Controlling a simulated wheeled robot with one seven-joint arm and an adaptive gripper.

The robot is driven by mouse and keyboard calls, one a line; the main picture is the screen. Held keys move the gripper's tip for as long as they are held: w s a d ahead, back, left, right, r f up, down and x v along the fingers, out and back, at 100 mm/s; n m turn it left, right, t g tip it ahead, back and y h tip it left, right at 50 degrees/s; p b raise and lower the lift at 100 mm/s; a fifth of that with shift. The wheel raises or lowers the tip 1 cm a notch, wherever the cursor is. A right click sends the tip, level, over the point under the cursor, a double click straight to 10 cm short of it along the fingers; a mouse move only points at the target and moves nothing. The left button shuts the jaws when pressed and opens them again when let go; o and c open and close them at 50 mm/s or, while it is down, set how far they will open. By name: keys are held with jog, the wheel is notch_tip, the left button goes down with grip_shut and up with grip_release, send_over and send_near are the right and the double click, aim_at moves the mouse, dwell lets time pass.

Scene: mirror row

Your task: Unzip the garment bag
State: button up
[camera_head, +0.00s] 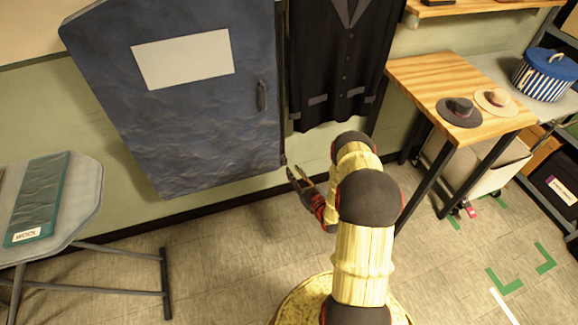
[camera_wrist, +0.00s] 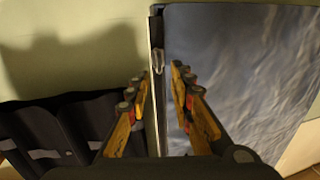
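The blue garment bag (camera_head: 190,120) hangs against the wall, with a pale blank panel and a dark handle-like strip on its front. In the wrist view the blue bag (camera_wrist: 240,60) fills the right side. A dark zip track (camera_wrist: 155,30) runs along its edge. A small silvery piece (camera_wrist: 157,60), seemingly the zip pull, sits on this track. My gripper (camera_head: 299,174) is near the bag's lower right corner. In the wrist view my gripper (camera_wrist: 160,75) is open, its fingers either side of the track. The pull appears between or just beyond the fingertips; contact is unclear.
A dark jacket (camera_head: 337,60) hangs just right of the bag. A wooden table (camera_head: 430,75) with two hats stands at the right, beside a striped basket (camera_head: 545,80). An ironing board (camera_head: 85,200) stands at the left. The floor below the bag is clear.

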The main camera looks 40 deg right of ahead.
jog(key=s, duration=0.5)
jog(key=shift+a, duration=0.25)
jog(key=shift+f, duration=0.15)
